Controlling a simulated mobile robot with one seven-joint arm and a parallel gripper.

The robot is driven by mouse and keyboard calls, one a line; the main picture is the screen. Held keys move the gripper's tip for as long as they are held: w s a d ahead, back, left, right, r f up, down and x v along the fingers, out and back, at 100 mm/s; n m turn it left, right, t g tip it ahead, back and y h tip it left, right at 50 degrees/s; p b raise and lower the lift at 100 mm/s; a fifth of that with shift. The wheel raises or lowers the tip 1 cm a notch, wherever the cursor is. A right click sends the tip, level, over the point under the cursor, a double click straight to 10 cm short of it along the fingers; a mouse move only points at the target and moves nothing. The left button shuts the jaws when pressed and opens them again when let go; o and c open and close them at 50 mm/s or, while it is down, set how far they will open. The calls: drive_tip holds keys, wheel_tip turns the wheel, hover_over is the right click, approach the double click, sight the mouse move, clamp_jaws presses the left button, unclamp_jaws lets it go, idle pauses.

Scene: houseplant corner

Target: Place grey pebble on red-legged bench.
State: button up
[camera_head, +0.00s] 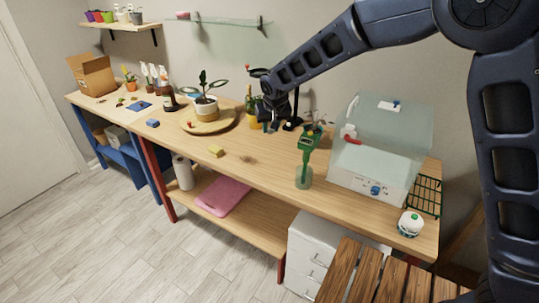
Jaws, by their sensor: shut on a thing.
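The red-legged bench (262,171) is the long light-wood bench across the middle, with red legs and a lower shelf. My gripper (271,126) is over the back part of its top, near the wall, pointing down. It is shut on a small grey thing between the fingertips, which looks like the grey pebble. The thing is mostly hidden by the fingers and very small in the view. I cannot tell whether it touches the bench top.
A yellow pot (253,122) stands close left of my gripper. Left of it is a potted plant (205,107) on a round wooden board. A green watering tool (306,142) and a clear-lidded box (367,186) stand right. The front middle holds a yellow block (216,151).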

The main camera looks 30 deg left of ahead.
sight(270, 171)
wheel_tip(270, 171, down, 18)
drive_tip(key=shift+f, duration=0.2)
idle(0.4)
drive_tip(key=shift+f, duration=0.15)
drive_tip(key=o, duration=1)
drive_tip(key=shift+c, duration=0.2)
drive_tip(key=v, duration=1.2)
drive_tip(key=shift+r, duration=0.25)
drive_tip(key=shift+w, duration=0.15)
